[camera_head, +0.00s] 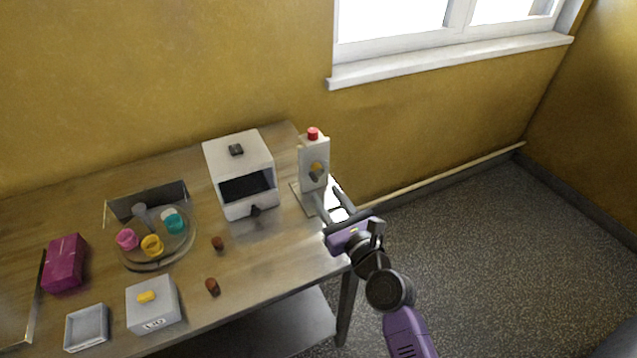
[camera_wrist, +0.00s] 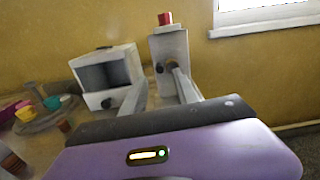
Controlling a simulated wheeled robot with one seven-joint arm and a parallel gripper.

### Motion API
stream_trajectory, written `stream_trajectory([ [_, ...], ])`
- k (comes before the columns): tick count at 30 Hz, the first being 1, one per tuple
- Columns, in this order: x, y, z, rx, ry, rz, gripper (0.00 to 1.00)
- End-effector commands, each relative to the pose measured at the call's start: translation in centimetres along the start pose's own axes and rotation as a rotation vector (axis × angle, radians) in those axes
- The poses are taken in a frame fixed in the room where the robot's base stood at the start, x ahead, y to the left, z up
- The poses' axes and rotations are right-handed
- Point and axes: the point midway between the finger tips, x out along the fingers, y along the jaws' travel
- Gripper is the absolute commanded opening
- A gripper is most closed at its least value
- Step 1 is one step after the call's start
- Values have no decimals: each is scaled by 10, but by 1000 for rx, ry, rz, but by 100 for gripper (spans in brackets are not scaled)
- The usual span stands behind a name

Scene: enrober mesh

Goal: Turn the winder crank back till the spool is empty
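The winder (camera_head: 313,153) is a pale upright block with a red cap (camera_head: 313,133), on a flat base at the table's right end. A yellowish round part with a grey piece, perhaps the spool and crank, shows on its face. In the wrist view the winder (camera_wrist: 169,48) stands straight ahead, with dark parts on its face. The crank's handle is not clearly visible, partly hidden by a finger. My gripper (camera_head: 325,190) is at the winder's front right, its two fingers apart with nothing seen between them. Contact with the crank cannot be told.
A white open-fronted box machine (camera_head: 239,157) stands left of the winder. Free floor lies right.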

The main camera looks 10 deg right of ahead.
Motion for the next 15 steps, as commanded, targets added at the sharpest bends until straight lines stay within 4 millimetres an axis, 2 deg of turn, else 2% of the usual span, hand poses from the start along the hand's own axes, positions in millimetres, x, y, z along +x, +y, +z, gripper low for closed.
stream_trajectory([
  [6, 34, 0, 1, -4, -1, 1, 36],
  [10, 47, 1, 0, -3, 0, 2, 36],
  [15, 54, 0, 0, -3, 0, 0, 36],
])
